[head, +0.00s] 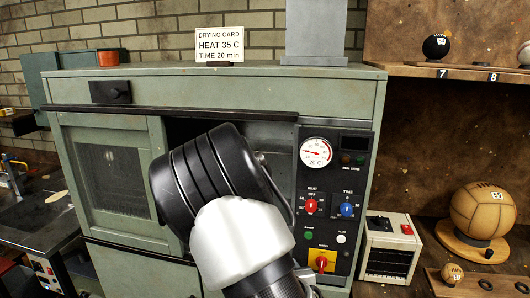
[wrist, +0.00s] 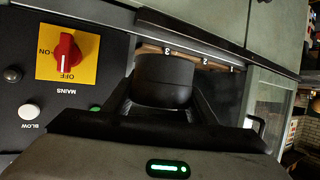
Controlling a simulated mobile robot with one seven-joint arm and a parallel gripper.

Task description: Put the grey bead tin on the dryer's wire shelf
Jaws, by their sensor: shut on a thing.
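The grey bead tin (wrist: 163,78) shows in the wrist view as a dark grey, rounded container. My gripper (wrist: 163,92) is shut on it, with a finger on either side. The green dryer (head: 225,88) stands ahead in the head view, its right-hand bay open and dark behind my arm. In the wrist view the tin is in front of this opening, near a strip (wrist: 190,56) marked 3 and 2. The wire mesh of the shelf cannot be made out. In the head view my arm hides the gripper and the tin.
The dryer's control panel (head: 335,205) is right of the opening, with a red mains knob (wrist: 65,57) close by in the wrist view. A meshed door (head: 113,180) covers the left bay. A small white box (head: 390,248) and a leather ball (head: 483,212) stand at right.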

